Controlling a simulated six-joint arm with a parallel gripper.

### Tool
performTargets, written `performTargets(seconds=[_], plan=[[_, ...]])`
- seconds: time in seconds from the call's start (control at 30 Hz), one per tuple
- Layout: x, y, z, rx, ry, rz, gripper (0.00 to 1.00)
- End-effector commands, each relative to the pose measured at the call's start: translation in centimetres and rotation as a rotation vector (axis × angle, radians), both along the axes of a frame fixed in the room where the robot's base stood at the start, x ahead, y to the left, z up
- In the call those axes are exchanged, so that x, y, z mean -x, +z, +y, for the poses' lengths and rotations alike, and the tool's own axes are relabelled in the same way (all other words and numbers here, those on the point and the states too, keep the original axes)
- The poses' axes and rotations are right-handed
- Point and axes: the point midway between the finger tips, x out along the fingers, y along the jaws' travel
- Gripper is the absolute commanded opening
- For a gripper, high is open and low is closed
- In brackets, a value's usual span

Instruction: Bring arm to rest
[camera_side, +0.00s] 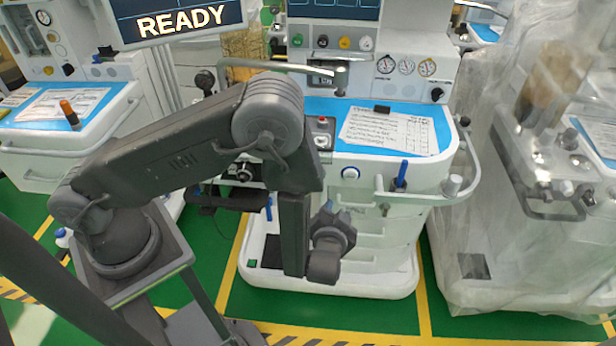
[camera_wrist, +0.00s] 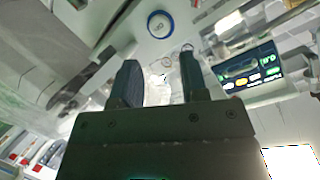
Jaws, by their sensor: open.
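My arm (camera_side: 170,145) rises from its base on the left to an elbow above the middle cart, and its forearm hangs down in front of the cart's drawers. My gripper (camera_side: 331,208) is small in the side view, by the drawer front and pointing up. In the wrist view my gripper (camera_wrist: 158,72) shows two dark fingers set apart with nothing between them. A round white knob with a blue ring (camera_wrist: 160,24) shows beyond the fingers. I cannot tell whether the gripper touches the cart.
The middle cart (camera_side: 375,255) has a blue top (camera_side: 433,120) with a paper sheet (camera_side: 388,130) and a side rail holding a blue pen-like item (camera_side: 401,175). A plastic-covered cart (camera_side: 500,240) stands right. Another cart (camera_side: 60,125) stands left. Green floor (camera_side: 375,312) shows in front.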

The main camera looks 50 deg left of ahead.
Motion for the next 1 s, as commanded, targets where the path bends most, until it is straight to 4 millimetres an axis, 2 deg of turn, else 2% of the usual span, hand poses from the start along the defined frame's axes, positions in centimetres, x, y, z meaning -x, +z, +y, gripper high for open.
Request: performTargets(seconds=[0.03,0.2,0.33,0.47,0.57,0.7,0.83,1.0], plan=[[-1.5,1.9,-0.6,0.113,-0.016,-0.001,0.4],[-4.3,7.6,-2.7,0.43,-0.118,0.037,0.4],[-4.9,12.6,-3.7,0.616,-0.214,0.075,0.4],[-4.1,17.8,-3.9,0.749,-0.313,0.124,0.4],[-2.5,21.5,-3.5,0.814,-0.384,0.17,0.4],[0.9,25.7,-2.1,0.851,-0.461,0.249,0.4],[5.1,28.5,-0.2,0.839,-0.496,0.331,0.4],[11.2,30.3,3.3,0.774,-0.465,0.439,0.4]])
